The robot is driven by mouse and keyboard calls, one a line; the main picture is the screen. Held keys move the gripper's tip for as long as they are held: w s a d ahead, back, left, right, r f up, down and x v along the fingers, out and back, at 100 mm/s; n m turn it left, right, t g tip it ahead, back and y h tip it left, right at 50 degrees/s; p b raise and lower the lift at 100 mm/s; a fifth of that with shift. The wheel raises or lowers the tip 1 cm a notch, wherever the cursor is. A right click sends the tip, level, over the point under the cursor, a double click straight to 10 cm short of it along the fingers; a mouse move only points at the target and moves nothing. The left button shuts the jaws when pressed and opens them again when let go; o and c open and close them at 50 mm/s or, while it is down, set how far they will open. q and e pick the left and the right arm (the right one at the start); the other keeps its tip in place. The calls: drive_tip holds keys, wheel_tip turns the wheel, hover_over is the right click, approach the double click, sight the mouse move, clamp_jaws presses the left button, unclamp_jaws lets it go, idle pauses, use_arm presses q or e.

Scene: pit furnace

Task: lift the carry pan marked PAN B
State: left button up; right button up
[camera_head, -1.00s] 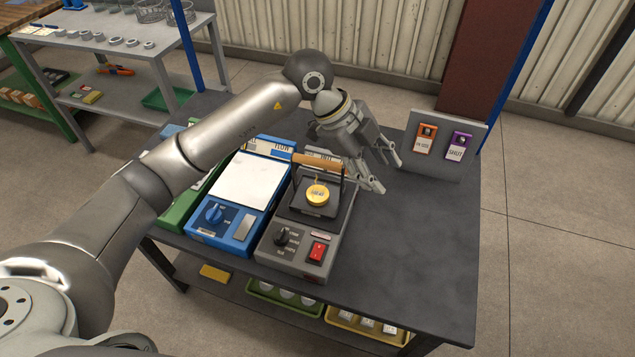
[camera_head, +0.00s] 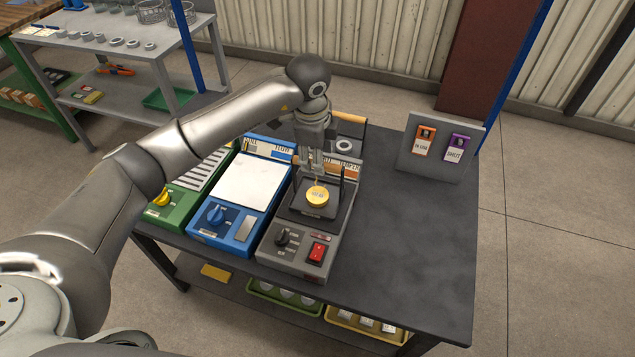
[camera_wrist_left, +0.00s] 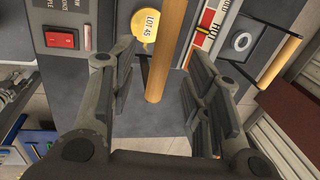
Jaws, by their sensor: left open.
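A dark carry pan (camera_head: 312,208) with a yellow disc (camera_head: 317,195) in it sits on the grey unit. In the left wrist view the disc (camera_wrist_left: 146,27) reads LOT 45. The pan's wooden handle (camera_wrist_left: 166,55) runs between the spread fingers of my left gripper (camera_wrist_left: 160,92), which is open. In the head view my left gripper (camera_head: 311,165) points down over the pan and hides much of the handle. A second pan (camera_head: 343,147) with a wooden handle stands behind it; it also shows in the left wrist view (camera_wrist_left: 240,42). I cannot read PAN B on either. My right gripper is not in view.
The grey unit (camera_head: 285,258) has a knob and a red switch. A blue unit (camera_head: 220,235) and a green unit (camera_head: 165,215) stand left of it. A panel (camera_head: 442,145) with orange and purple tags stands at the back right. The table (camera_head: 420,245) is clear on the right.

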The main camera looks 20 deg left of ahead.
use_arm(q)
drive_tip(key=f, duration=0.1)
drive_tip(key=w+f, duration=0.1)
drive_tip(key=f, duration=0.1)
drive_tip(key=shift+f+p, duration=0.2)
drive_tip(key=shift+p, duration=0.1)
drive_tip(key=c, duration=0.9)
clamp_jaws()
drive_tip(key=shift+r, duration=0.1)
